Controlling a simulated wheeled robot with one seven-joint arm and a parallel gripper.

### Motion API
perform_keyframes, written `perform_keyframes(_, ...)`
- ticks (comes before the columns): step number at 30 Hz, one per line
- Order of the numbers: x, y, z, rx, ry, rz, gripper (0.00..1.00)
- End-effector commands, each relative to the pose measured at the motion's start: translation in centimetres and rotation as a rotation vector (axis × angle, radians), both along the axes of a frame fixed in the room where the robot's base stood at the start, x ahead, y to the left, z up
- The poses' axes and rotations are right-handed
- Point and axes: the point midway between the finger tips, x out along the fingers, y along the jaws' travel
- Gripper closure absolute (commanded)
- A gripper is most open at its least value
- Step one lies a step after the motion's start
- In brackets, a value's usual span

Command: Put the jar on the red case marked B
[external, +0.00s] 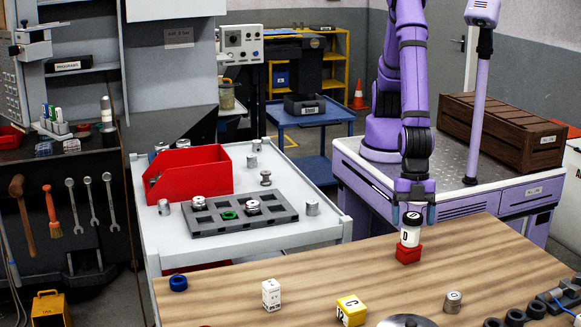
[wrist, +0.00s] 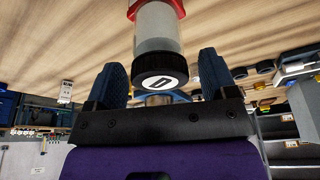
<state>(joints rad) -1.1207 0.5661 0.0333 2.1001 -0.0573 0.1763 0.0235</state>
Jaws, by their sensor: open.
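The jar (external: 411,237) is a pale cylinder with a black lid and a D on its label. It stands upright on a small red case (external: 407,255) on the wooden table; I cannot read a letter on that case. In the wrist view, the jar (wrist: 156,30) shows its black lid with a D, and part of the red case (wrist: 150,8) shows at the top edge. My gripper (external: 413,212) is above the jar, pointing down. Its two blue fingers are apart on either side of the lid, with visible gaps, in the wrist view (wrist: 165,62).
On the wooden table (external: 215,303) stand a white case (external: 271,293), a yellow case (external: 351,310), a blue ring (external: 178,283) and a small metal cylinder (external: 453,302). Dark parts lie at the right front. The table left of the jar is mostly clear.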

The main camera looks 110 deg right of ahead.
Motion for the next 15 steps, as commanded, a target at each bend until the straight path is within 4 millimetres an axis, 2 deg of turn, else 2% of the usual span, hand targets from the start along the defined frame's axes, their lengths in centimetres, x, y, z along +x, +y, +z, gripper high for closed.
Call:
perform_keyframes(9, -0.6, -1.5, 5.6, 0.004, -0.002, 0.0, 0.22)
perform_keyframes(15, -0.9, -2.3, 8.3, 0.004, -0.001, -0.001, 0.22)
